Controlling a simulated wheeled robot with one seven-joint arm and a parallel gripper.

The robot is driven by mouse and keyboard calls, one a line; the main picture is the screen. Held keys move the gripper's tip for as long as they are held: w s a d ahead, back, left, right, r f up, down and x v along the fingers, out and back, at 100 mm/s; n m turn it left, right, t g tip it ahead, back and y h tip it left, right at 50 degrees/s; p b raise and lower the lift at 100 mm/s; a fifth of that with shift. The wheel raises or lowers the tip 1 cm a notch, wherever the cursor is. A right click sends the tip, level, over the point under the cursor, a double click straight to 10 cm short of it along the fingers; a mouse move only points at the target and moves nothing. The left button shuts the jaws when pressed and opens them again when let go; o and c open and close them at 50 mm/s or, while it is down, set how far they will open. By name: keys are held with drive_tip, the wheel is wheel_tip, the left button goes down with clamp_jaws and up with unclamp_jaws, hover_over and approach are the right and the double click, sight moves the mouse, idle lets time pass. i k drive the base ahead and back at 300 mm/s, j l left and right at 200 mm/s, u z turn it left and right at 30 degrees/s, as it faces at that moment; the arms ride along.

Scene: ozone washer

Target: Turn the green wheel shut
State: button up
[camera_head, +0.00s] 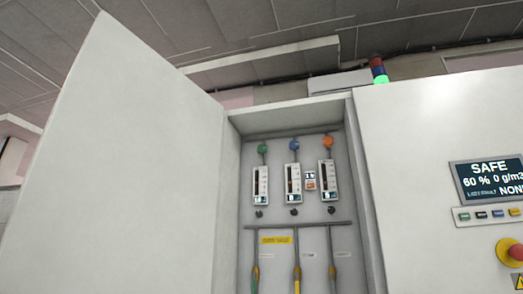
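The green wheel (262,149) is small and round, at the upper left inside an open cabinet. It sits on a thin pipe above a white flow meter (260,184). A blue wheel (294,145) and an orange wheel (328,141) are to its right, each above a similar meter. How far the green wheel is turned cannot be told. My gripper is not in view.
The cabinet door (135,165) stands open on the left. Hoses hang below a horizontal pipe (297,225). On the right are a display (490,180) reading SAFE, a row of buttons (488,215), a red stop knob (516,252) and a lit green lamp (381,78) on top.

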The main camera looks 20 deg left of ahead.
sight(263, 149)
drive_tip(key=u, duration=0.5)
drive_tip(key=i+l+u, duration=0.5)
drive_tip(key=u, duration=0.2)
drive_tip(key=i+l+u, duration=0.2)
drive_tip(key=l+u, duration=0.15)
